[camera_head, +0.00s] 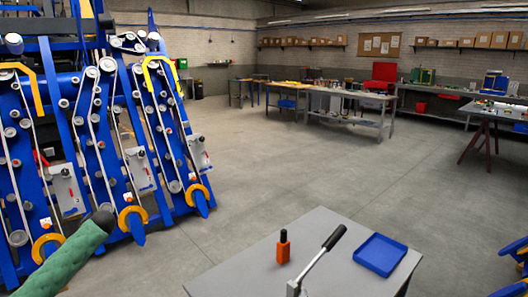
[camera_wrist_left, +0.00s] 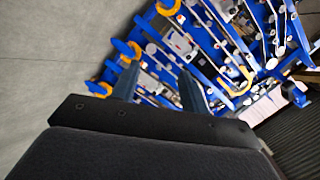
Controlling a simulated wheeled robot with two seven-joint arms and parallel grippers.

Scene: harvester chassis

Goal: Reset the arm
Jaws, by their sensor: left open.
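My left gripper (camera_wrist_left: 158,72) shows in the left wrist view. Its two fingers stand apart with nothing between them. Beyond the fingers is the blue harvester chassis (camera_wrist_left: 215,50), tilted in that view. In the head view the chassis (camera_head: 125,130) fills the left side, with belts, pulleys and yellow parts. I cannot tell how far the fingers are from it. My left gripper does not show in the head view. My right gripper is in neither view.
A grey table (camera_head: 235,270) stands at the front with an orange bottle-like object (camera_head: 283,250), a black-handled lever (camera_head: 334,238) and a blue tray (camera_head: 380,254). Workbenches (camera_head: 345,94) line the back. The concrete floor (camera_head: 270,165) between is clear.

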